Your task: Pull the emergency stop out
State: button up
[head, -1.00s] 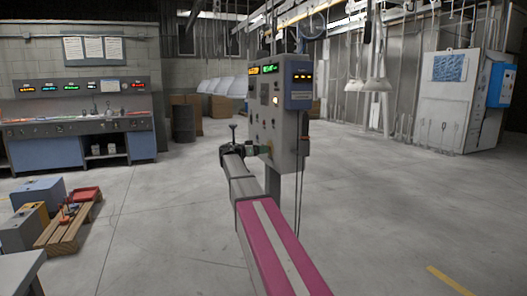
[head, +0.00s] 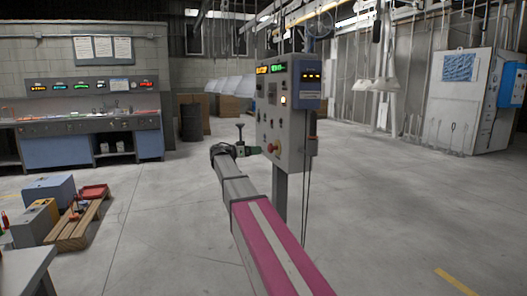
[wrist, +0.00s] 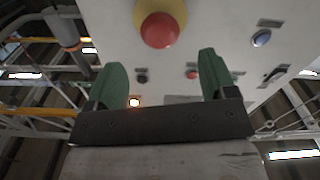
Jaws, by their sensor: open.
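The emergency stop (head: 271,148) is a red round button low on the front of the grey control box. In the wrist view the red button (wrist: 160,29) on its yellow round base sits at the top, beyond the fingertips. My gripper (head: 257,150) is at the button's height, just left of it in the head view. In the wrist view my gripper (wrist: 162,75) has its two green fingers spread wide with nothing between them. The fingers look apart from the button. I cannot tell whether the button is pressed in.
The control box (head: 299,140) stands on a post with cables hanging at its right. A wooden pallet (head: 75,232) with boxes lies at the left. The floor around is mostly clear.

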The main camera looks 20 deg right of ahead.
jog(key=a, duration=0.3)
jog(key=shift+s+a, duration=0.1)
jog(key=shift+a, duration=0.15)
jog(key=shift+f, duration=0.1)
jog(key=s+a+f+n+y, duration=0.1)
jog(key=s+f+n+y, duration=0.5)
jog(key=f, duration=0.8)
jog(key=s+f+n+y, duration=0.3)
jog(key=s+f, duration=0.6)
jog(key=f, duration=0.4)
jog(key=s+a+f+n+y, duration=0.3)
jog(key=s+a+f+y, duration=0.1)
jog(key=s+f, duration=0.3)
jog(key=s+a+f+n+y, duration=0.3)
jog(key=s+a+f+y, duration=0.2)
jog(key=s+f, duration=0.3)
jog(key=s+a, duration=0.1)
jog(key=s, duration=0.2)
jog(key=shift+s+f+g, duration=0.2)
jog(key=shift+s+g, duration=0.05)
jog(key=shift+g, duration=0.05)
jog(key=shift+a, duration=0.1)
